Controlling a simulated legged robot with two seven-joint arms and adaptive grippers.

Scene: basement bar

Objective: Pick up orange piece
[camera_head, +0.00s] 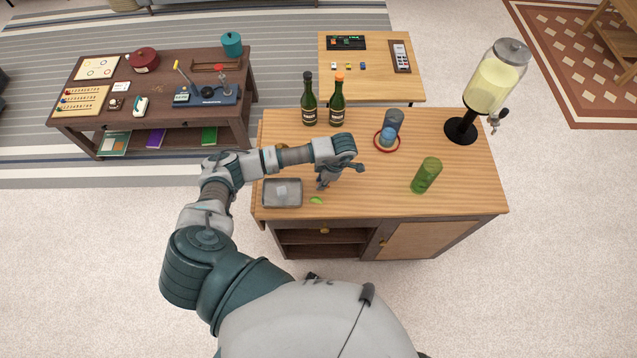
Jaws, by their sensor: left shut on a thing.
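I cannot make out an orange piece; a small brownish thing (281,147) shows partly behind my left forearm. My right gripper is not in view.
A grey metal tray (283,205) stands left of the gripper. Two bottles (308,112) (338,116) stand at the back. A blue glass (394,120), a green glass (426,176) and a drink dispenser (494,80) stand to the right. The front right of the top is clear.

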